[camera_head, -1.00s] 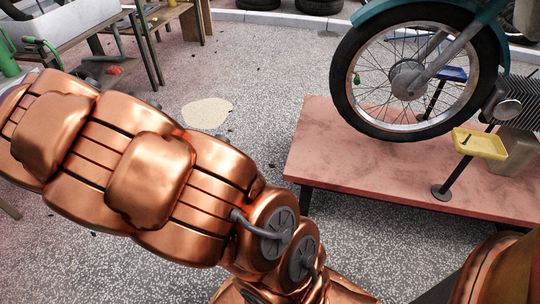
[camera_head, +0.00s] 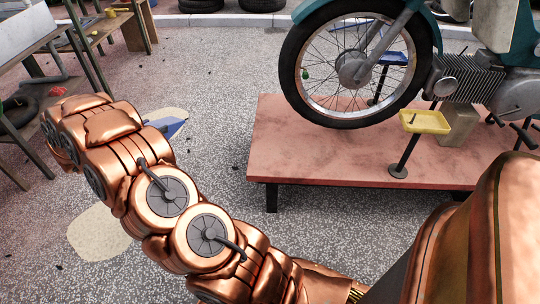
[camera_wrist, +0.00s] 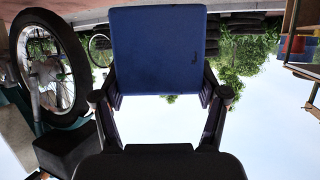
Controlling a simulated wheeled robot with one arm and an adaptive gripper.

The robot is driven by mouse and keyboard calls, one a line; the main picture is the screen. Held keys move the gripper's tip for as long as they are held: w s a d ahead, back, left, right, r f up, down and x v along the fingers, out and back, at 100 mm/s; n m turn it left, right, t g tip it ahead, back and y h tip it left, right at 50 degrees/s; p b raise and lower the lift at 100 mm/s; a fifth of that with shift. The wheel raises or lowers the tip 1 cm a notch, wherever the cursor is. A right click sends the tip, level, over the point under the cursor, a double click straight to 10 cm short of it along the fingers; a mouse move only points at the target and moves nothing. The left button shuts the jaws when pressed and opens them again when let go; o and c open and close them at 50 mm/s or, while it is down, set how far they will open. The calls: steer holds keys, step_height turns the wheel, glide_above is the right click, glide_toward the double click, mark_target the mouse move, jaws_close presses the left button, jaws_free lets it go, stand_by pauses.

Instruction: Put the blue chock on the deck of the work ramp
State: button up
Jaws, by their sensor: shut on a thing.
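The blue chock (camera_wrist: 157,50) fills the upper middle of the wrist view, between the two fingers of my gripper (camera_wrist: 160,88), which is shut on it. In the head view a part of the blue chock (camera_head: 168,127) shows past the far end of my copper arm, above the paving. My gripper itself is hidden behind the arm there. The work ramp's reddish deck (camera_head: 300,150) is to the right of the chock, with a clear gap of paving between them in the picture. The deck's left front part is bare.
A motorcycle's front wheel (camera_head: 352,70) stands on the deck. A yellow tray on a post (camera_head: 425,122) and a blue tray (camera_head: 392,58) stand near it. Workbenches (camera_head: 45,45) are at the far left. Paving between benches and ramp is open.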

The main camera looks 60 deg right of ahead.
steer(key=s+d+f+m+g, duration=0.45)
steer(key=s+d+f, duration=0.2)
steer(key=s, duration=0.35)
steer(key=m+g+y+b, duration=0.3)
steer(key=m+g+y, duration=0.1)
steer(key=m+g, duration=0.15)
glide_above(277, 161)
step_height(277, 161, down, 6)
steer(key=shift+f, duration=0.25)
steer(key=shift+f+b, duration=1)
steer(key=shift+f, duration=0.8)
steer(key=o, duration=1.5)
